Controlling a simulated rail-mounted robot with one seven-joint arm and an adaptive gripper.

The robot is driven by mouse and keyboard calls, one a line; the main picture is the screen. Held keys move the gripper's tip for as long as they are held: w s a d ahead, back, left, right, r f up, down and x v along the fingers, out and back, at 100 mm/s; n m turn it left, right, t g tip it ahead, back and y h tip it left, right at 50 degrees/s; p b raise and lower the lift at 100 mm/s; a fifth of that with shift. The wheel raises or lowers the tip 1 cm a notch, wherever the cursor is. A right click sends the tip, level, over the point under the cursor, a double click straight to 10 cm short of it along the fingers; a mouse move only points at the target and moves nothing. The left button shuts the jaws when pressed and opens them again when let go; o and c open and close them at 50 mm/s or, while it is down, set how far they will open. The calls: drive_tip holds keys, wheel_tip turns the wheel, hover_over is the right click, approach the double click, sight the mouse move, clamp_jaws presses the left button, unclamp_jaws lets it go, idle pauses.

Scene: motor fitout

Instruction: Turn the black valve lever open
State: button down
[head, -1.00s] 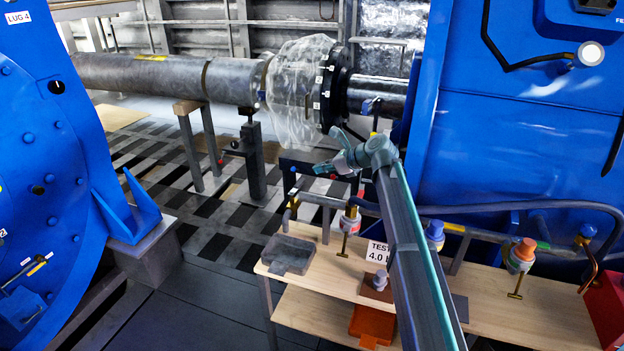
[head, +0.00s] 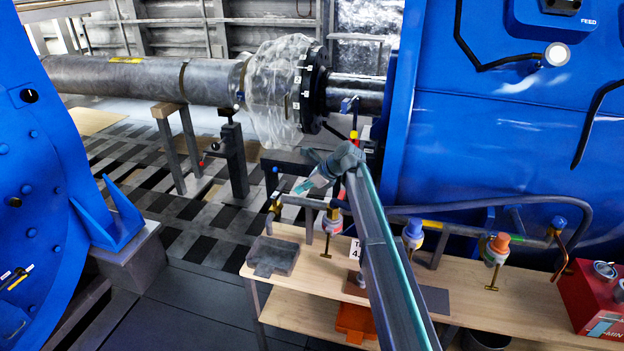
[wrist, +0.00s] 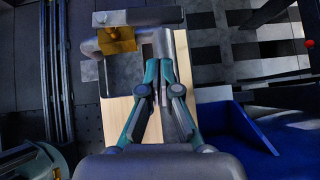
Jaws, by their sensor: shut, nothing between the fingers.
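A brass-coloured valve body (head: 275,208) sits on the grey pipe at the left end of the bench. It also shows in the wrist view (wrist: 117,40), left of my fingers. A dark flat bar (wrist: 137,17) crosses above it in that view and looks like the black valve lever. In the head view the lever is too small to make out clearly. My gripper (head: 301,188) is shut and empty, tilted down to the left, just right of and above the valve. In the wrist view its fingertips (wrist: 159,65) are together, apart from the bar.
A wooden bench (head: 510,290) carries the pipework, a grey tray (head: 272,255), and valves with blue (head: 414,228) and orange (head: 500,242) caps. A red box (head: 590,305) stands at right. Large blue machines (head: 480,130) flank the scene. Open floor lies left of the bench.

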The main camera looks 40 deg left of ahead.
sight(285, 185)
drive_tip(key=shift+s+a+r+p, duration=0.15)
drive_tip(key=shift+s+a, duration=0.25)
drive_tip(key=shift+a, duration=0.45)
drive_tip(key=shift+s+a+p, duration=0.25)
drive_tip(key=shift+s+a, duration=0.1)
drive_tip(key=shift+a, duration=0.45)
drive_tip(key=shift+a+r+p, duration=0.1)
drive_tip(key=shift+a+p, duration=0.2)
drive_tip(key=shift+a, duration=0.4)
drive_tip(key=shift+r, duration=0.1)
